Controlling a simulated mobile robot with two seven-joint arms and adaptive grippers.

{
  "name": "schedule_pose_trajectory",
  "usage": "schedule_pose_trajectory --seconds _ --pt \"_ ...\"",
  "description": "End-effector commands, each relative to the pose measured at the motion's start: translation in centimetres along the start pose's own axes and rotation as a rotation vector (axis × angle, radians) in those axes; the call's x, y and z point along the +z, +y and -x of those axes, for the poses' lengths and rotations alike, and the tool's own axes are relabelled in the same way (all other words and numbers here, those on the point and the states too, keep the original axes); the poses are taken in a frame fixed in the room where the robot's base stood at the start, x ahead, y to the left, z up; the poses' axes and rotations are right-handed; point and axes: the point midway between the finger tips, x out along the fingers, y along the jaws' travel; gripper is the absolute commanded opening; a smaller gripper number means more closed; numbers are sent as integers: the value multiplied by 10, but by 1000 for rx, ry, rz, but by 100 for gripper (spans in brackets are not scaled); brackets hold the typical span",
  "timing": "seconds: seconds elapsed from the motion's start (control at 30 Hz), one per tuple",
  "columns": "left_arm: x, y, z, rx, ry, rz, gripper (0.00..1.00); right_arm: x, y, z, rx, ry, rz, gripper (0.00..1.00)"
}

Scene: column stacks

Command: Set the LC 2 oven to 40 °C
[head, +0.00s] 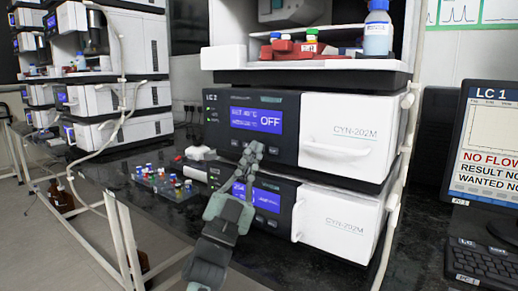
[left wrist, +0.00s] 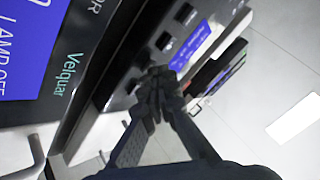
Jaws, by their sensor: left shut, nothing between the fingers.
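The LC 2 stack (head: 303,204) stands in the middle of the head view. Its upper unit (head: 348,134), under the LC 2 label, is marked CYN-202M. Its blue display (head: 254,119) reads OFF in large letters; the smaller top line looks like 40 °C. A lower CYN-202M unit (head: 335,217) has its own display, partly hidden by my gripper. My left gripper (head: 252,148) is shut and empty, its tips at the upper unit's lower front edge. In the left wrist view the tips (left wrist: 160,78) are close to a dark panel with several buttons (left wrist: 164,41); contact cannot be told.
Small capped vials (head: 166,181) stand on the black bench left of the stack. Bottles and red trays (head: 290,49) sit above it. A monitor labelled LC 1 (head: 492,140) and a keyboard (head: 482,262) are at right. More instrument stacks (head: 120,97) stand at back left.

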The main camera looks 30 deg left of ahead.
Motion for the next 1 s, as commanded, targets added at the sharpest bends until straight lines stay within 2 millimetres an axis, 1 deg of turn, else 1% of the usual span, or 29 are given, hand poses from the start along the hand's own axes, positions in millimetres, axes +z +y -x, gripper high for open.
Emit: schedule_pose_trajectory --seconds 0.2,0.6,0.9,1.0 --pt "0 0 0 0 -1 0 0 4 0 0 0 -7 1 40" --pt "-8 -8 12 0 -1 0 0 2 0 2 -1 -4 0 40" --pt "-8 -9 12 0 -1 0 0 1 0 2 -1 -4 0 40" --pt "-11 -11 16 1 -1 0 0 1 0 3 -1 -3 0 40"
